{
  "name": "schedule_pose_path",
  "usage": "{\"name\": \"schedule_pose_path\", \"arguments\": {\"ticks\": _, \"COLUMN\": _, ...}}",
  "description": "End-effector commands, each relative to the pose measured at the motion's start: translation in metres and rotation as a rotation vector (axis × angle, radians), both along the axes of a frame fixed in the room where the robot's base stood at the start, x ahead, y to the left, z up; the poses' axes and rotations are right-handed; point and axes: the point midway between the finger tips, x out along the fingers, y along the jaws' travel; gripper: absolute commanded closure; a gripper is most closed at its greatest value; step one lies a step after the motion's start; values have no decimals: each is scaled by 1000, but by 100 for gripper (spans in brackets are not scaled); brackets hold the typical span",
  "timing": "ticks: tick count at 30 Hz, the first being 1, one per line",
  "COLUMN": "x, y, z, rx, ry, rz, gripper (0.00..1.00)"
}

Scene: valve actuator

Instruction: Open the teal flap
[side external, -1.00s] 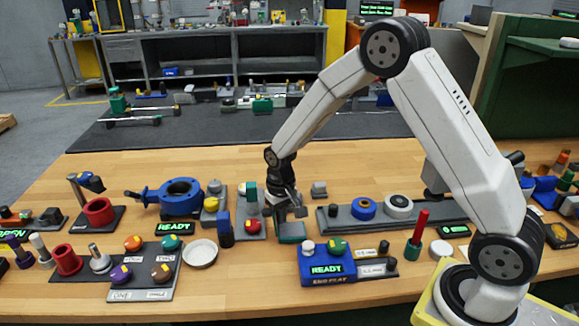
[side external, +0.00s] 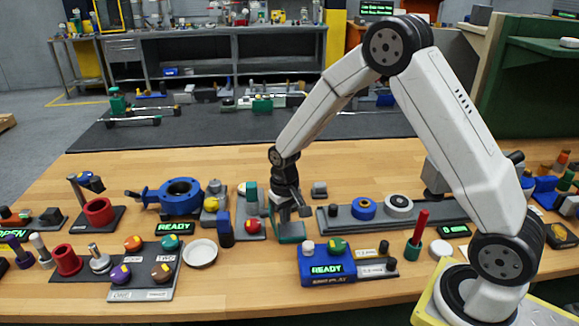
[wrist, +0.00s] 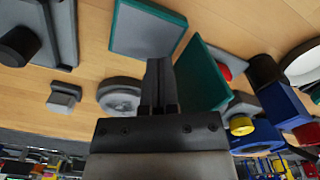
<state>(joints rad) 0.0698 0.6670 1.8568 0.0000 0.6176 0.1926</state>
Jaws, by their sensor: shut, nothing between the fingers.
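The teal flap (wrist: 203,75) is a flat teal panel in the wrist view. It stands raised at a steep tilt beside a low teal-edged base with a grey top (wrist: 148,30). In the side view the base (side external: 291,238) is low on the bench, and the flap (side external: 272,215) shows as a narrow upright edge at its left. My gripper (wrist: 159,70) is shut and empty, right beside the flap's face. In the side view my gripper (side external: 293,214) is just above the base; whether it touches the flap is unclear.
A blue READY box (side external: 327,268) stands in front and to the right. A grey rail with round parts (side external: 345,217) lies to the right.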

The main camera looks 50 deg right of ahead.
Motion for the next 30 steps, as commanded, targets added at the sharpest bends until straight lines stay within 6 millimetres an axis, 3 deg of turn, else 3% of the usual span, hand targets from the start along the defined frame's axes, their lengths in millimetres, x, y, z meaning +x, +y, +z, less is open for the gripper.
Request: {"name": "schedule_pose_path", "arguments": {"ticks": 30, "x": -12, "y": -12, "z": 0, "rx": 0, "ry": 0, "rz": 0, "gripper": 100}}
